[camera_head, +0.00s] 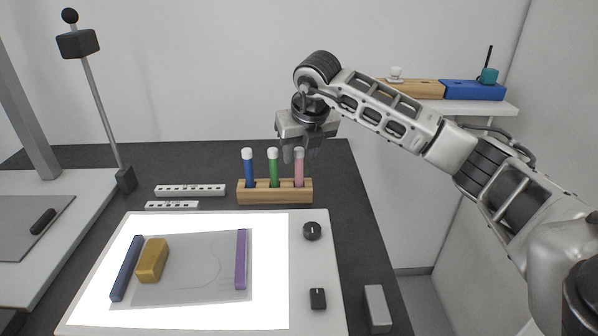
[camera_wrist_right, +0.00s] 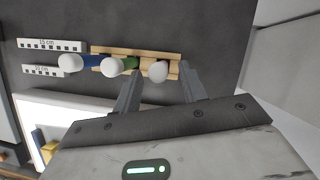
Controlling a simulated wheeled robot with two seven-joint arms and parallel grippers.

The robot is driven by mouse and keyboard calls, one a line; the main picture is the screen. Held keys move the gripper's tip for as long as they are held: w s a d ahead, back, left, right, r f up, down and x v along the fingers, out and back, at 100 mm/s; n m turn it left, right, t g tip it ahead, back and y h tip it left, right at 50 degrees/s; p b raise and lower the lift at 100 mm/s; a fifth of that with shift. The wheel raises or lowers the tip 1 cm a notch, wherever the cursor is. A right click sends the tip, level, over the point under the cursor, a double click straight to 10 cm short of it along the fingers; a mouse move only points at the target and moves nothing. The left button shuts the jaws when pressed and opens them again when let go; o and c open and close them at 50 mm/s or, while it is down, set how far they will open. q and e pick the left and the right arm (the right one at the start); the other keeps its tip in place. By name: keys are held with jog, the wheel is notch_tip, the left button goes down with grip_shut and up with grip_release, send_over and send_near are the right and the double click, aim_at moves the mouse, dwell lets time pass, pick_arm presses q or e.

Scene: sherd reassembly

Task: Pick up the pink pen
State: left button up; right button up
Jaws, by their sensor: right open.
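The pink pen (camera_head: 299,170) stands upright with a white cap at the right end of a wooden pen holder (camera_head: 275,197). A green pen (camera_head: 274,171) and a blue pen (camera_head: 249,172) stand to its left in the same holder. My right gripper (camera_head: 293,155) is open, pointing down at the pink pen's top. My left gripper is not in view.
A lit panel (camera_head: 190,318) in front bears a translucent sheet with a yellow block (camera_head: 152,260), a blue bar (camera_head: 126,268) and a purple bar (camera_head: 241,259). Two white scale bars (camera_head: 190,190) lie left of the holder. A wall shelf (camera_head: 480,107) is at the back right.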

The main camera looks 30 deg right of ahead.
aim_at(298, 167)
jog(key=x, duration=0.5)
jog(key=shift+f, duration=0.35)
grip_shut()
